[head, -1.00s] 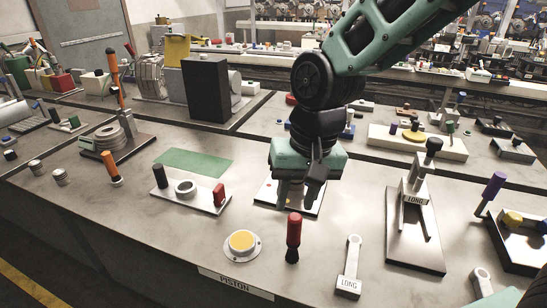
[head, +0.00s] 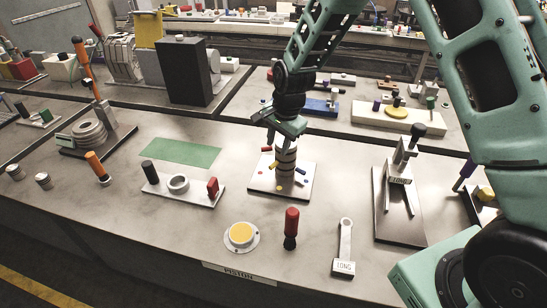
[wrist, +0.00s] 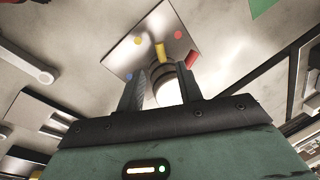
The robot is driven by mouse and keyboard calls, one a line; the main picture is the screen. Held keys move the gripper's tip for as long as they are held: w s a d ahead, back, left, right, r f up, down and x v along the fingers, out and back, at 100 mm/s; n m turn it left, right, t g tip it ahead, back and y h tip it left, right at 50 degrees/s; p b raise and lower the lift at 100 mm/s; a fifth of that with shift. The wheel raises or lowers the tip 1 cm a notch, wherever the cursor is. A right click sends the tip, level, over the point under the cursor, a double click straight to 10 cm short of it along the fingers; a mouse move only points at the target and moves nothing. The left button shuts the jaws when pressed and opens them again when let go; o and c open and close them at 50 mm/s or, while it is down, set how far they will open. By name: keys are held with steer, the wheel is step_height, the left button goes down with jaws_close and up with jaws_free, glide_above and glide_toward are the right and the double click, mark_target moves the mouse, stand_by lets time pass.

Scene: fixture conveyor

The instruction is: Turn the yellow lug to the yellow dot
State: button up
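A metal plate (head: 262,186) carries an upright stack of dark and light rings (head: 286,158) with coloured lugs. The yellow lug (wrist: 160,50) sticks out from the stack in the wrist view, with a red lug (wrist: 190,58) to its right. On the plate, the yellow dot (wrist: 138,40) lies a little left of and beyond the yellow lug's tip; a red dot (wrist: 178,34) lies to the right. A blue dot (wrist: 78,128) is near another corner. My gripper (wrist: 160,88) is open, pointing down over the stack, whose top shows between the fingers. I cannot tell whether they touch it.
A red-handled peg (head: 291,228) and a yellow-topped piston (head: 240,235) stand in front. A toggle clamp (head: 400,190) stands to the right. A green mat (head: 182,152) lies flat behind left.

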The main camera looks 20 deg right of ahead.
mark_target(273, 165)
steer(key=f, duration=0.2)
steer(key=w+f+p, duration=0.1)
steer(key=f, duration=0.2)
steer(key=a+f, duration=0.1)
steer(key=f, duration=0.2)
steer(key=shift+w+p, duration=0.2)
steer(key=shift+p, duration=0.2)
steer(key=shift+c, duration=0.4)
jaws_close()
steer(key=shift+d, duration=0.1)
